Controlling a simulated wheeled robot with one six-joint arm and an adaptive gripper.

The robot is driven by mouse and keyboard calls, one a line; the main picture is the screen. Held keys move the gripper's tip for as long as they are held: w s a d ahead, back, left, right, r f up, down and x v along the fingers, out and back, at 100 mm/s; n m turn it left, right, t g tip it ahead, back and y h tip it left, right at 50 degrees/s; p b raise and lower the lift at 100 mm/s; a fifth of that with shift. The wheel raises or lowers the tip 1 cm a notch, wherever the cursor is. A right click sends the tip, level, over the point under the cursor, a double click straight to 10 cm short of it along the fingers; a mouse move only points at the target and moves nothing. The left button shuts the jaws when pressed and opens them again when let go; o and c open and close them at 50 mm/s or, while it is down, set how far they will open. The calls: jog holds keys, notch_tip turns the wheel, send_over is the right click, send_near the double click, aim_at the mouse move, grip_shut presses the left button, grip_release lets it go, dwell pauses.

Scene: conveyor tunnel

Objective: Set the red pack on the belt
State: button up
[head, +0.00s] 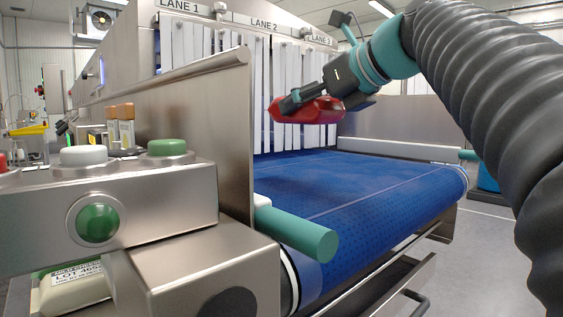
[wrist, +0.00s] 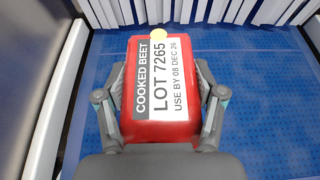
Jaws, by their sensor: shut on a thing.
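The red pack (head: 306,110) is held in my gripper (head: 291,102) above the blue belt (head: 330,182) in the head view. In the wrist view the red pack (wrist: 138,124) sits between the two fingers of my gripper (wrist: 160,100). Its white label reads COOKED BEET, LOT 7265, USE BY 08 DEC 26, and a yellow dot shows at its far edge. The blue belt (wrist: 262,112) lies beneath it. In the head view the pack is in front of the white strip curtain, with a gap to the belt.
White curtain strips (head: 287,90) hang at the tunnel mouth under signs for LANE 1, LANE 2 and LANE 3. A steel side panel (head: 200,120) and a teal bar (head: 297,233) stand at the near left. A control box (head: 150,195) has buttons. The visible belt is clear.

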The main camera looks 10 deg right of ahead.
jog(key=b, duration=0.1)
send_over(312, 172)
notch_tip(312, 172, down, 6)
jog(key=shift+f, duration=0.1)
jog(key=shift+f+b, duration=0.75)
jog(key=shift+f, duration=1.25)
jog(key=shift+f, duration=0.1)
jog(key=o, duration=1.7)
jog(key=shift+f, duration=0.1)
jog(key=shift+r, duration=0.25)
jog(key=p+v, duration=0.1)
jog(key=v, duration=1.1)
jog(key=shift+f, duration=0.1)
